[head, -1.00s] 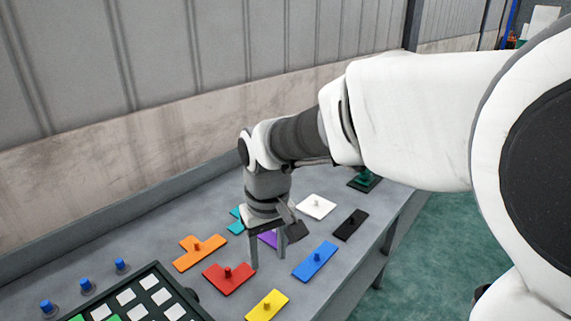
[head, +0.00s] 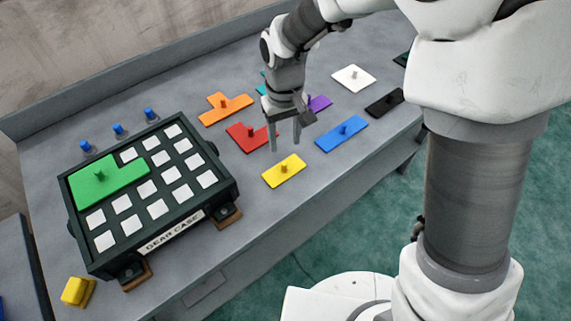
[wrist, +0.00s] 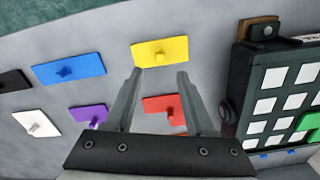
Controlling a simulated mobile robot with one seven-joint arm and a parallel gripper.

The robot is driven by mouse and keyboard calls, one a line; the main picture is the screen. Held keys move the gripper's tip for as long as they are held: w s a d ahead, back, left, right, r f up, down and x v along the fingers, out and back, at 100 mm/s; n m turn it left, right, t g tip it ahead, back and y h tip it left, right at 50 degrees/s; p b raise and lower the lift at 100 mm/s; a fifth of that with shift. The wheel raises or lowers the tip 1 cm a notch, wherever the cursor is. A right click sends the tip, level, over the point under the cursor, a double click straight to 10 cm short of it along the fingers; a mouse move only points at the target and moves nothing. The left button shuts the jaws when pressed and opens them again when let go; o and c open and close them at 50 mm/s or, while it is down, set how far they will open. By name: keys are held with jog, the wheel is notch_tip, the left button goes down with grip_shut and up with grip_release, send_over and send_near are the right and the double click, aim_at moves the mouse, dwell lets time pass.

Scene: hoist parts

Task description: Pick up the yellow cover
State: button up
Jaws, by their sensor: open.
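The yellow cover (head: 284,171) is a flat rectangular plate with a small knob, lying on the grey table near its front edge. It also shows in the wrist view (wrist: 160,52), just beyond the fingertips. My gripper (head: 284,150) is open and empty, pointing down above the table, near the red cover (head: 247,136) and behind the yellow cover. In the wrist view its two fingers (wrist: 159,75) are spread apart, with the red cover (wrist: 163,112) between them and the yellow cover ahead.
A dark gear case (head: 215,207) with white squares and a green cover (head: 110,182) stands at left. Blue (head: 341,134), purple (head: 318,104), orange (head: 226,108), white (head: 353,77) and black (head: 384,102) covers lie around. Blue pegs (head: 118,130) stand behind the case. A yellow block (head: 77,291) sits front left.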

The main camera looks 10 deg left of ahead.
aim_at(284, 163)
notch_tip(284, 163, down, 9)
jog(key=shift+a+r+b, duration=0.1)
jog(key=shift+b, duration=0.35)
jog(key=shift+c, duration=0.3)
grip_shut()
